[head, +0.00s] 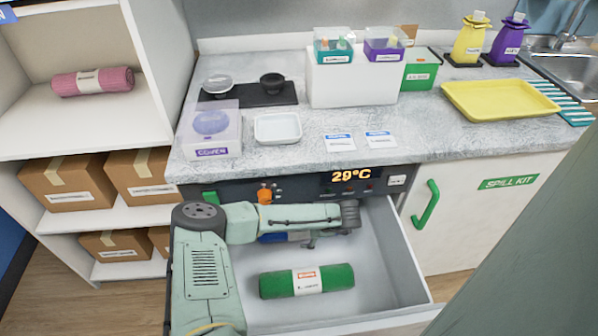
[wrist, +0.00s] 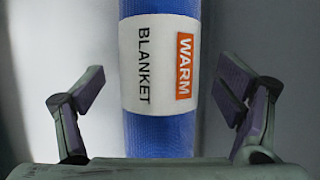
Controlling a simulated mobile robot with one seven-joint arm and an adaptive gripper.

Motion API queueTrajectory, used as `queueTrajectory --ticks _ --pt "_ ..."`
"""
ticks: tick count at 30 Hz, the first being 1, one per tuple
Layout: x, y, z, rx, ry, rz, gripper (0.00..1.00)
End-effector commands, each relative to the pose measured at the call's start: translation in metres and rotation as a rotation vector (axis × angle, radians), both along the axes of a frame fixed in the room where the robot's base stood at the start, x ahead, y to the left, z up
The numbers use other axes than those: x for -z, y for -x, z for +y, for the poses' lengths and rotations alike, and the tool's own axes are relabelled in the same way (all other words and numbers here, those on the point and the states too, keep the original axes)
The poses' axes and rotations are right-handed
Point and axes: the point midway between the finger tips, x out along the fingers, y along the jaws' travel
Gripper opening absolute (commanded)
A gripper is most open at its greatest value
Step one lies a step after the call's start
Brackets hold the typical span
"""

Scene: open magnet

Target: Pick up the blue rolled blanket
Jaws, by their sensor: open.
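The blue rolled blanket (wrist: 160,133) has a white paper band reading "WARM BLANKET". In the wrist view it runs top to bottom, centred between the two fingers of my gripper (wrist: 162,98). The fingers are open on either side, with a gap to the blanket on each side. In the head view only a small blue part of the blanket (head: 273,238) shows beneath my arm, inside the open drawer (head: 398,262). My gripper (head: 312,241) is over it there, mostly hidden by the arm.
A green rolled blanket (head: 340,276) lies in the drawer in front of the blue one. The drawer walls enclose both. The countertop above holds a white tray (head: 278,128), a clear box (head: 211,134) and other items. A pink roll (head: 92,82) lies on the left shelf.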

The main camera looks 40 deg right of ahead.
Motion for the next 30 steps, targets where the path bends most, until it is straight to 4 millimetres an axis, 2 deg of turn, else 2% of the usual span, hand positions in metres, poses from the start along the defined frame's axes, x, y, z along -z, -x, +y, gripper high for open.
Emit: queueTrajectory --ticks 3,10,30 --pt "0.0073 -0.0046 0.0010 0.001 -0.001 0.000 0.86" --pt "0.0089 -0.0052 0.0010 0.000 0.001 0.000 0.85" --pt "0.0085 -0.0051 0.0008 0.000 0.000 0.001 0.41"
